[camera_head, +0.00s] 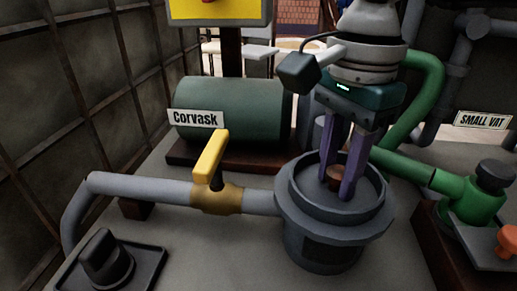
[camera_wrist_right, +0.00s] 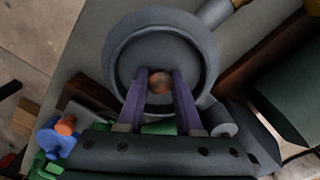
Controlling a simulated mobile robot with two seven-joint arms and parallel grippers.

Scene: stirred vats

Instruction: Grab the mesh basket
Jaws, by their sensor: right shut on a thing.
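My right gripper (camera_head: 338,184) reaches down from above into the round grey vat (camera_head: 318,236). Its two purple fingers are closed on a small brown round knob (camera_head: 334,174) near the middle of the vat. In the right wrist view the knob (camera_wrist_right: 160,83) sits between the fingertips (camera_wrist_right: 160,78), over the dark inside of the vat. No mesh can be made out; whether the knob belongs to the mesh basket cannot be told. The left gripper is not in view.
A grey pipe (camera_head: 140,188) with a yellow valve handle (camera_head: 210,157) joins the vat from the left. A green tank (camera_head: 235,105) labelled "Corvask" stands behind. A green pipe (camera_head: 410,172) runs at the right, near a "SMALL VAT" sign (camera_head: 482,120). A black knob (camera_head: 105,258) is front left.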

